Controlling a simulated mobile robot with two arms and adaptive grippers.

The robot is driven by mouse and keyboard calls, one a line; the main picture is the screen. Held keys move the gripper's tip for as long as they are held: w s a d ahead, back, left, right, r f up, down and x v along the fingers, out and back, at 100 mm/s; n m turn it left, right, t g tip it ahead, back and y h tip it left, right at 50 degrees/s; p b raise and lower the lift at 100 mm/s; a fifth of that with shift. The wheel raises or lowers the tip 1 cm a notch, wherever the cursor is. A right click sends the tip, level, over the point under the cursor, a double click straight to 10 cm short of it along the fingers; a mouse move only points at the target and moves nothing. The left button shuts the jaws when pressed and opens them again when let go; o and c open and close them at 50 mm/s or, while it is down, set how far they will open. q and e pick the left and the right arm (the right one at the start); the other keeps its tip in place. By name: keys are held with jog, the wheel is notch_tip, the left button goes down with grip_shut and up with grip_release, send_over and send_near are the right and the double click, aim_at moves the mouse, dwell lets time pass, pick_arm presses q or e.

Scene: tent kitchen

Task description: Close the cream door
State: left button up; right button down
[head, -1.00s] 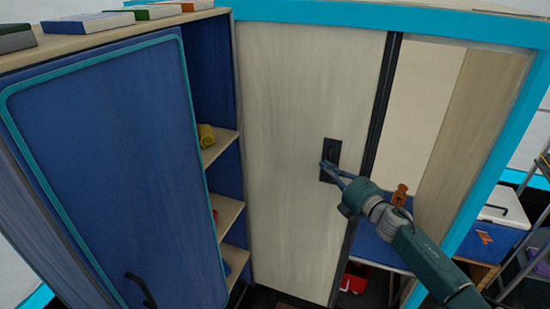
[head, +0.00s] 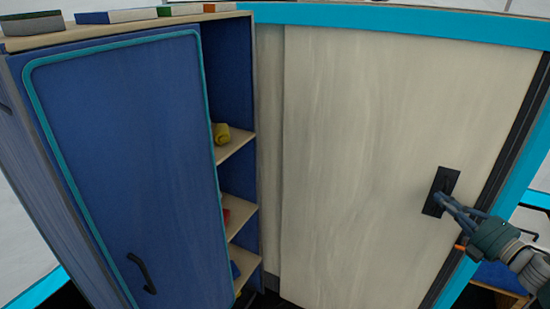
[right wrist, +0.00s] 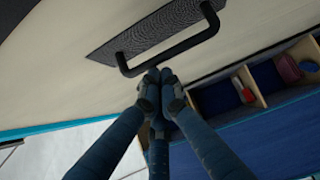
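The cream door (head: 375,160) is a tall sliding panel in a light blue frame. Its right edge is at or very near the dark right post of the frame, and a cream strip shows at its left. Its black handle (head: 440,190) sits near the right edge; the handle bar also shows in the right wrist view (right wrist: 175,50). My right gripper (head: 444,202) is at the handle. In the right wrist view its fingers (right wrist: 160,78) are together right beside the bar, with nothing seen between them; contact is hard to judge. My left gripper is out of view.
A blue cabinet door (head: 125,165) with a teal border and black handle stands at left. Open shelves (head: 240,146) with small items are beside it. Books (head: 115,16) lie on the cabinet top. A blue box (head: 500,277) is at lower right.

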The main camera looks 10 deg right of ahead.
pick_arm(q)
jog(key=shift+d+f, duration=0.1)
pick_arm(e)
jog(key=shift+s+d+r, duration=0.15)
jog(key=shift+s+d, duration=0.05)
jog(key=shift+d, duration=0.25)
jog(key=shift+s+d+r, duration=0.1)
jog(key=shift+s+d, duration=0.05)
jog(key=shift+d, duration=0.3)
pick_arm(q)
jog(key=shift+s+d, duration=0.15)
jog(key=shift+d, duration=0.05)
pick_arm(e)
jog(key=shift+w+a, duration=0.1)
